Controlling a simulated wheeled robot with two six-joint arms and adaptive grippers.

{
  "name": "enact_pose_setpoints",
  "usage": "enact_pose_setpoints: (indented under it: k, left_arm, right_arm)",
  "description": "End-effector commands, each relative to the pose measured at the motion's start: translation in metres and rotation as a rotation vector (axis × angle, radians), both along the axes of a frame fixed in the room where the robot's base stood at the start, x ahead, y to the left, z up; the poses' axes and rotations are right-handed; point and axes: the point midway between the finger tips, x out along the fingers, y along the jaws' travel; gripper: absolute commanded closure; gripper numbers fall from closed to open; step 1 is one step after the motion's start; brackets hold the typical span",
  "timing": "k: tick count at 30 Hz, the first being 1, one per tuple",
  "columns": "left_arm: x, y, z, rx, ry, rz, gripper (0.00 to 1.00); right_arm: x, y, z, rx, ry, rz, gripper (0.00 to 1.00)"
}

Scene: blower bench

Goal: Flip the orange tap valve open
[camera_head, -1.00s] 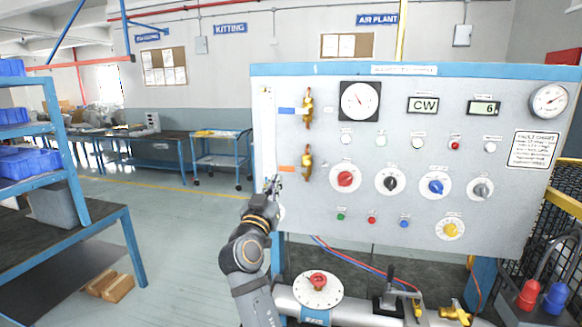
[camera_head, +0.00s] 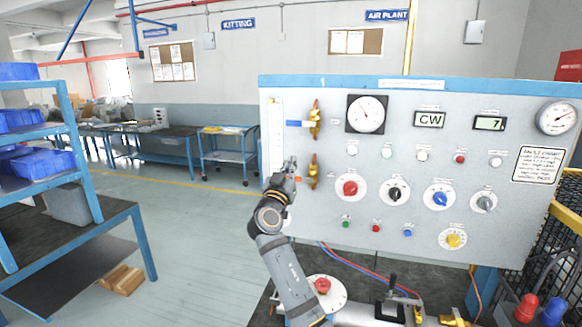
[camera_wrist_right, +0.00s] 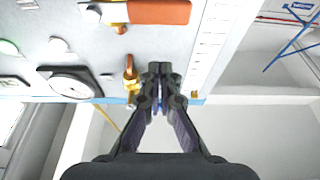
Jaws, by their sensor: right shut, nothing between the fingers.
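The orange tap valve is on the left of the panel. Its brass body (camera_head: 314,171) shows in the head view, with its handle mostly hidden behind my right gripper (camera_head: 290,166). In the right wrist view the orange handle (camera_wrist_right: 160,12) lies level across the top edge. My right gripper also shows there (camera_wrist_right: 160,70), its fingers closed together and empty. The fingertips are apart from the orange handle in that picture; I cannot tell the depth gap. My left gripper is not in view.
A second brass tap (camera_head: 315,120) with a blue handle (camera_head: 297,124) sits above. A scale strip (camera_head: 275,125) runs along the panel's left edge. Knobs, including a red one (camera_head: 350,188), and a dial (camera_head: 367,114) lie to the right.

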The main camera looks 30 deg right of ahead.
Motion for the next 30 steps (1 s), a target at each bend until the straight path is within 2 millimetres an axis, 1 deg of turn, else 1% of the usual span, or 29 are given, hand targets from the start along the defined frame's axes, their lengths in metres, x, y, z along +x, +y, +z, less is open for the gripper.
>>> enact_pose_setpoints:
  k: [1,2,4,7,11,23,26,30]
  left_arm:
    - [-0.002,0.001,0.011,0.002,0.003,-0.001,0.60]
    - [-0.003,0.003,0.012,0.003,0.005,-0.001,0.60]
    - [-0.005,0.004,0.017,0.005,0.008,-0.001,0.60]
    - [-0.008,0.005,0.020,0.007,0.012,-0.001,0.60]
    - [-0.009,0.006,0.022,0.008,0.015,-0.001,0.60]
    - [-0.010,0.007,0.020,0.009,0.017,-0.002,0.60]
    - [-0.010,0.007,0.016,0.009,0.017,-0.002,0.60]
    - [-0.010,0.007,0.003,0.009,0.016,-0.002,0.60]
  right_arm:
    - [0.005,-0.007,0.006,-0.001,0.003,-0.002,1.00]
    - [0.004,-0.005,-0.005,0.001,0.007,-0.001,1.00]
    - [0.004,-0.004,-0.017,0.000,0.007,0.000,1.00]
    - [0.003,-0.004,-0.029,0.001,0.004,0.000,1.00]
    - [0.003,-0.004,-0.037,0.001,0.001,0.001,1.00]
    - [0.004,-0.003,-0.040,-0.001,0.002,0.000,1.00]
    - [0.007,-0.003,-0.042,-0.009,0.011,0.001,1.00]
    - [0.017,-0.003,-0.047,-0.042,0.047,0.001,1.00]
